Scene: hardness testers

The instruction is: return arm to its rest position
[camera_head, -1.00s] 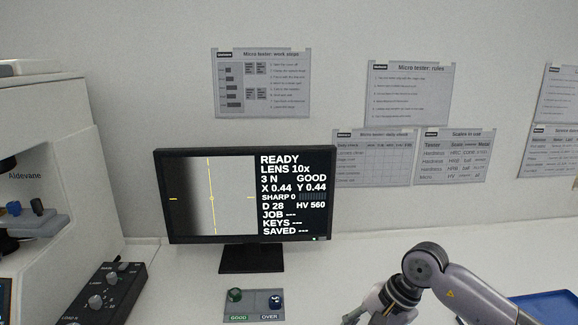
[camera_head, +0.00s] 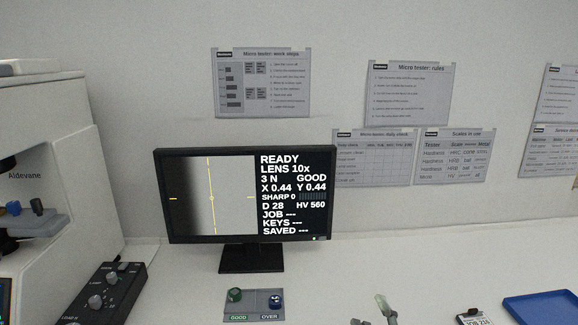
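Neither of my grippers shows clearly in the head view. My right arm, which stood at the lower right, is out of the picture. My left arm is not in view.
A tester (camera_head: 45,180) and black control box (camera_head: 105,292) are left. A pale greenish slim item (camera_head: 385,308), a job tag (camera_head: 474,318) and blue tray (camera_head: 545,308) are lower right.

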